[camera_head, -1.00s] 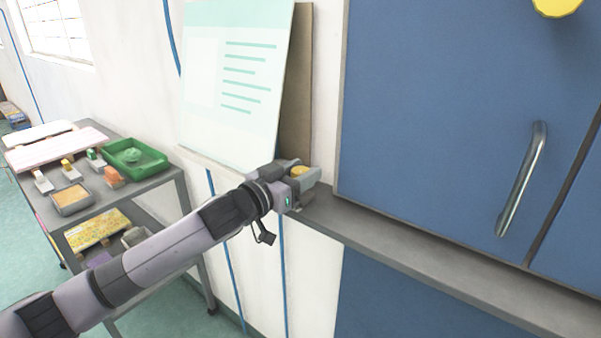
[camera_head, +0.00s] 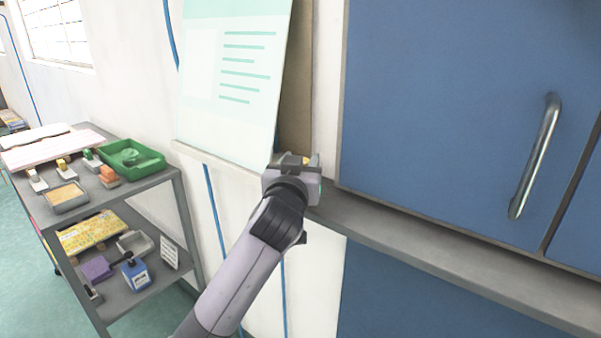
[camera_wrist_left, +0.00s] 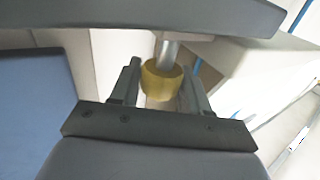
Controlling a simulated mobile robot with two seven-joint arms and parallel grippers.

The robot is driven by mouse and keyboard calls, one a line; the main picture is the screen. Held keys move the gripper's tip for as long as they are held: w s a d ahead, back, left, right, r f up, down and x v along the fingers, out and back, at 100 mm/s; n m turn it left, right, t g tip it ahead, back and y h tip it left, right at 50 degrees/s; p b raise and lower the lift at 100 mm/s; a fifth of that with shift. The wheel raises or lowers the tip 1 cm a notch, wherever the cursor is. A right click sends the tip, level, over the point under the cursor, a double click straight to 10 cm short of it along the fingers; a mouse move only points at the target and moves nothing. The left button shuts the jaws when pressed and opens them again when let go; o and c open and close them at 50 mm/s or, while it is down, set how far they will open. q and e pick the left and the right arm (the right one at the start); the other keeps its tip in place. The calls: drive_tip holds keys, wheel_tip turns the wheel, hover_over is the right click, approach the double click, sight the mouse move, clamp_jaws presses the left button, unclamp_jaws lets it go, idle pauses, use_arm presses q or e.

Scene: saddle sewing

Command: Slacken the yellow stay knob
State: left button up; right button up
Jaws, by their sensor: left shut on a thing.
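The yellow stay knob (camera_wrist_left: 158,80) sits on a metal shaft between the two dark fingers of my left gripper (camera_wrist_left: 160,90) in the left wrist view. My left gripper is shut on it. In the head view my left gripper (camera_head: 296,165) is at the ledge beside the lower right of the leaning board, and only a small part of the yellow knob (camera_head: 306,160) shows past the fingers. The rest of the knob is hidden by the gripper. My right gripper is in neither view.
A pale board with green lines (camera_head: 235,70) leans on the wall just behind my gripper. A blue cabinet door (camera_head: 430,130) with a metal handle (camera_head: 537,155) is at the right, above a grey ledge (camera_head: 420,232). A grey cart (camera_head: 165,188) holding several items stands left.

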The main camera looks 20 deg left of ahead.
use_arm(q)
drive_tip(key=shift+n+y+b, duration=0.65)
drive_tip(key=shift+n+y, duration=0.05)
drive_tip(key=shift+y, duration=0.5)
drive_tip(key=o, duration=1)
drive_tip(key=shift+b+v, duration=0.55)
drive_tip(key=shift+v, duration=3.05)
